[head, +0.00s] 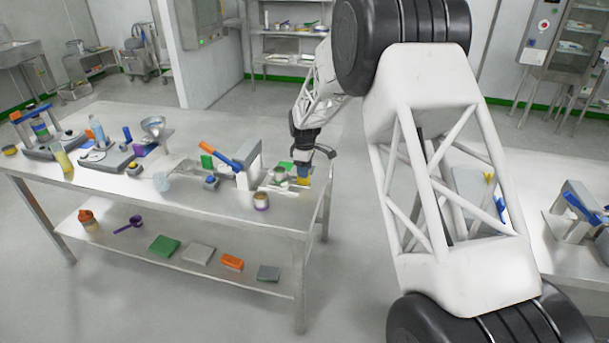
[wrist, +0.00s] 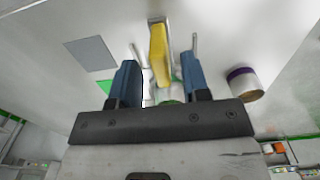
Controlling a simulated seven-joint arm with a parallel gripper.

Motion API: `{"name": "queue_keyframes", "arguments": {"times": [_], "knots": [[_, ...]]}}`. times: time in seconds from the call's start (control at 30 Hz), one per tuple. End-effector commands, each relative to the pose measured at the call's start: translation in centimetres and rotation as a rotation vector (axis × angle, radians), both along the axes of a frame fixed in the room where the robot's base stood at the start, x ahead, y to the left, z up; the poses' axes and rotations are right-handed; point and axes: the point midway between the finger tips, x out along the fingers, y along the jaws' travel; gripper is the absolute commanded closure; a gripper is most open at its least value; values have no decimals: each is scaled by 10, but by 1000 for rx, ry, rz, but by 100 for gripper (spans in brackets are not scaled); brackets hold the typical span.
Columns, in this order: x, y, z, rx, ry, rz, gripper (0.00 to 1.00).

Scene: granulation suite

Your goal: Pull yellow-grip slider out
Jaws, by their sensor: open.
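The slider's yellow grip (wrist: 159,55) stands out in the wrist view, a long upright block between and just beyond my two blue fingers. A pale metal piece (wrist: 156,20) shows at its far end. My gripper (wrist: 161,66) is open, one finger on each side of the grip, with visible gaps on both sides. Most of the slider's body is hidden.
A grey flat square (wrist: 90,53) lies left in the wrist view.

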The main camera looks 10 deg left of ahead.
Motion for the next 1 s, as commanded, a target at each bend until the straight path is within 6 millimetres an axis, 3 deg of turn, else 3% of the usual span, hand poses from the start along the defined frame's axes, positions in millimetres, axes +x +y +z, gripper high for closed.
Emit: {"name": "queue_keyframes", "arguments": {"times": [0.3, 0.8, 1.0], "knots": [[0, 0, 35, 0, 0, 0, 57], [0, -1, 42, 0, 0, -1, 57], [-4, -10, 52, 2, -4, -25, 57]]}}
